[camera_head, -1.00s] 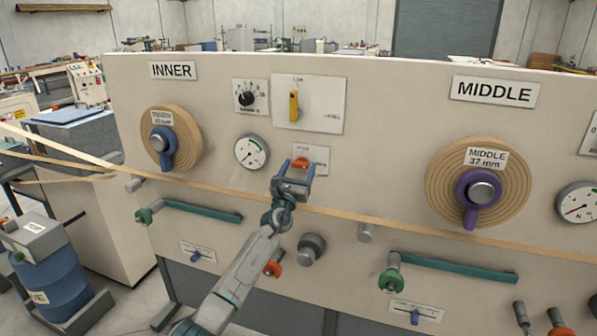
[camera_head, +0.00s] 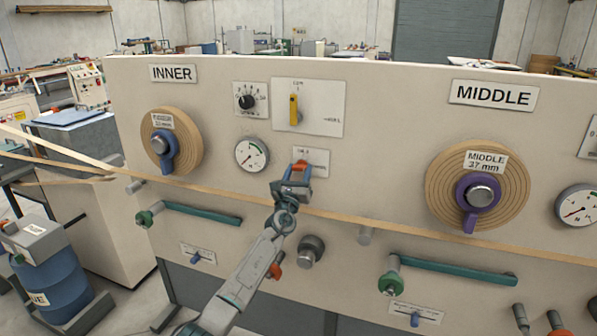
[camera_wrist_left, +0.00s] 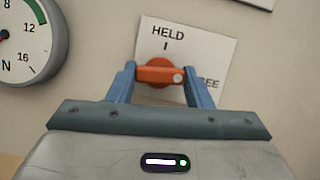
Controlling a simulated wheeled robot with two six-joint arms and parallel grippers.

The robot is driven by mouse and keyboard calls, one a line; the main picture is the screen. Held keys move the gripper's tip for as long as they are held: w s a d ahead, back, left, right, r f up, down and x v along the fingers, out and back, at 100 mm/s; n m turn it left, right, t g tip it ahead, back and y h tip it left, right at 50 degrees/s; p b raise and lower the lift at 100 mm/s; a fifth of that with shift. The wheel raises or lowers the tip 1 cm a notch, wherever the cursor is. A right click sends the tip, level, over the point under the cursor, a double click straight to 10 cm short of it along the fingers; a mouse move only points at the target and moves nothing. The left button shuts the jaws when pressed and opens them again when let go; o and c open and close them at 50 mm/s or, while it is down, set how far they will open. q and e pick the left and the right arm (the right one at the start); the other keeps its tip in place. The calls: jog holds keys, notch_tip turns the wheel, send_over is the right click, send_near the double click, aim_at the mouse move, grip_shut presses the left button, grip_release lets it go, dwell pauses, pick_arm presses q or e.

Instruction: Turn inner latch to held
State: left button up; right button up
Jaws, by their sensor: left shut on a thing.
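The inner latch (camera_wrist_left: 158,75) is an orange turning handle on a white plate marked HELD above and, at the right, a partly covered word ending in "EE". In the left wrist view the handle lies about level, with a pale dot at its right end. It does not point up at the HELD mark. My left gripper (camera_wrist_left: 160,78) has its blue fingers shut on the handle, one at each end. In the head view the left gripper (camera_head: 297,172) covers part of the handle and the plate (camera_head: 321,158).
A dial gauge (camera_head: 252,153) is left of the latch. A yellow selector (camera_head: 295,110) is above it. A tan strip (camera_head: 390,223) crosses the panel just below the gripper. The INNER spool (camera_head: 187,130) is farther left.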

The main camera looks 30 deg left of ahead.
pick_arm(q)
jog(key=n+g+y+p, duration=0.1)
jog(key=n+y, duration=0.1)
jog(key=n, duration=0.3)
jog(key=shift+d+r, duration=0.1)
jog(key=shift+d, duration=0.05)
jog(key=n+g+y, duration=0.1)
jog(key=n, duration=0.1)
jog(key=shift+n+p, duration=0.3)
jog(key=shift+n, duration=0.1)
jog(key=n+g+y, duration=0.1)
jog(key=n+g, duration=0.1)
jog(key=n, duration=0.2)
jog(key=shift+d+p, duration=0.1)
jog(key=shift+p, duration=0.3)
jog(key=n, duration=0.2)
jog(key=n+g+p, duration=0.1)
jog(key=n, duration=0.1)
jog(key=shift+w+r+g+y, duration=0.1)
jog(key=shift+r+g+y, duration=0.05)
jog(key=shift+g+y, duration=0.15)
jog(key=n+g, duration=0.1)
jog(key=n, duration=0.2)
jog(key=shift+p, duration=0.3)
jog(key=shift+n, duration=0.6)
